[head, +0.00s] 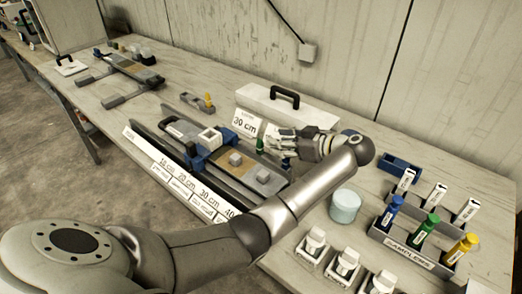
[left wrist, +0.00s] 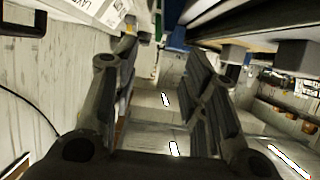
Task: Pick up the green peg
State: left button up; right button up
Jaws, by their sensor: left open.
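The green peg (head: 260,145) is a small upright piece on the table, at the front of the white 30 cm card. My left gripper (head: 274,142) is just to its right, with the fingers pointing left toward it. In the left wrist view the two fingers (left wrist: 160,75) are spread apart with nothing held between them. A dark green bit, perhaps the green peg (left wrist: 159,18), shows at the top between the fingertips. The peg's lower part is partly hidden. My right gripper is not in view.
A core tray (head: 232,178) with a blue clamp lies in front. A white case with a black handle (head: 285,96) stands behind. A yellow peg (head: 209,100) stands farther left. A samples rack (head: 403,249) and a pale blue round container (head: 345,206) are to the right.

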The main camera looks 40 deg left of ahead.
aim_at(260, 149)
pick_arm(q)
jog(key=shift+s+a+f, duration=0.1)
jog(key=shift+a+f, duration=0.05)
jog(key=shift+a, duration=0.55)
jog(key=shift+w+f+p+x, duration=0.2)
jog(key=shift+p+x, duration=0.15)
jog(key=shift+x, duration=1.15)
jog(key=shift+w+f+p+x, duration=0.1)
jog(key=shift+f+p+x, duration=0.15)
jog(key=shift+x, duration=1.25)
jog(key=shift+d+r, duration=0.1)
jog(key=shift+d, duration=0.15)
jog(key=c, duration=0.8)
